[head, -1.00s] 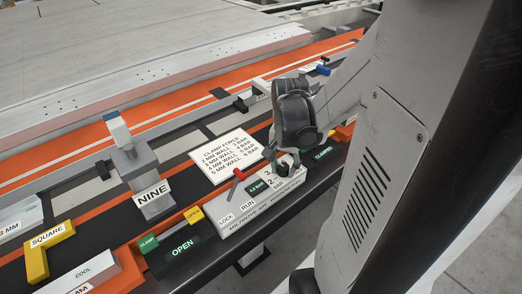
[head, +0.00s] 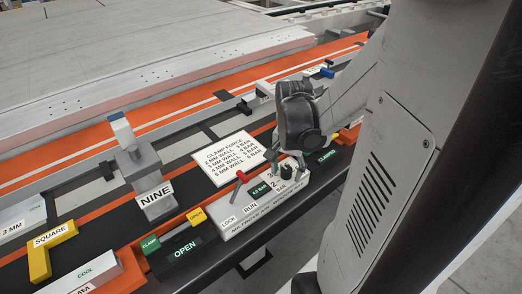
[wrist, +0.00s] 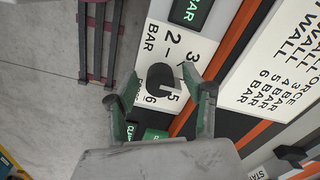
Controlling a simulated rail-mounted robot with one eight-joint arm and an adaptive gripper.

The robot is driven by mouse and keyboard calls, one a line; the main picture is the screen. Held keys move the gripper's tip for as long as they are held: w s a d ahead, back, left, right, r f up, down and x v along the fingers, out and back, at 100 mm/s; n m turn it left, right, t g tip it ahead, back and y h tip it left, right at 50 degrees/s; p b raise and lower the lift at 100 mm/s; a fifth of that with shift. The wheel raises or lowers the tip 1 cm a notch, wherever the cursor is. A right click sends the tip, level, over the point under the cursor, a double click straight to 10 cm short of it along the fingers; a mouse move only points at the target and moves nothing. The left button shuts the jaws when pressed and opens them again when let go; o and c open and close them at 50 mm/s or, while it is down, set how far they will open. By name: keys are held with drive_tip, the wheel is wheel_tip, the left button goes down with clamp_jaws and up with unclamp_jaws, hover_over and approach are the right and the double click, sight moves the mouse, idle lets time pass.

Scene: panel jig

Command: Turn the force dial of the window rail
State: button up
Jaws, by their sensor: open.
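The force dial (wrist: 160,76) is a dark round knob on a white panel with numbers around it and the word BAR. My gripper (wrist: 161,82) is open in the wrist view, one fingertip on each side of the dial; I cannot tell whether either touches it. In the head view my gripper (head: 293,158) is over the right end of the white air unit (head: 262,215), partly hiding the dial. A small green display (head: 258,190) on the unit shows a bar value too small to read surely. A white clamp force card (head: 228,157) lists wall thicknesses and bar values.
A red-tipped lever (head: 240,175) stands on the unit, left of the dial. The grey NINE block (head: 145,175), yellow SQUARE piece (head: 45,255) and green OPEN label (head: 186,250) lie farther left. An orange-edged rail runs behind.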

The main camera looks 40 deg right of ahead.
sight(286, 170)
drive_tip(key=shift+s+r, duration=0.1)
drive_tip(key=shift+r, duration=3.6)
drive_tip(key=shift+a, duration=0.1)
drive_tip(key=w+a+r+n+t+p, duration=0.1)
drive_tip(key=w+a+r+n+t, duration=0.1)
drive_tip(key=w+a+r+n, duration=0.3)
drive_tip(key=w+a+r+n+t, duration=0.2)
drive_tip(key=a+t, duration=0.1)
drive_tip(key=a, duration=0.4)
drive_tip(key=s+a+r+n+t+p, duration=0.2)
drive_tip(key=s+a+r+n, duration=0.2)
drive_tip(key=a, duration=0.6)
drive_tip(key=shift+s+n+p, duration=0.35)
drive_tip(key=shift+s+n, duration=0.3)
drive_tip(key=shift+n, duration=0.35)
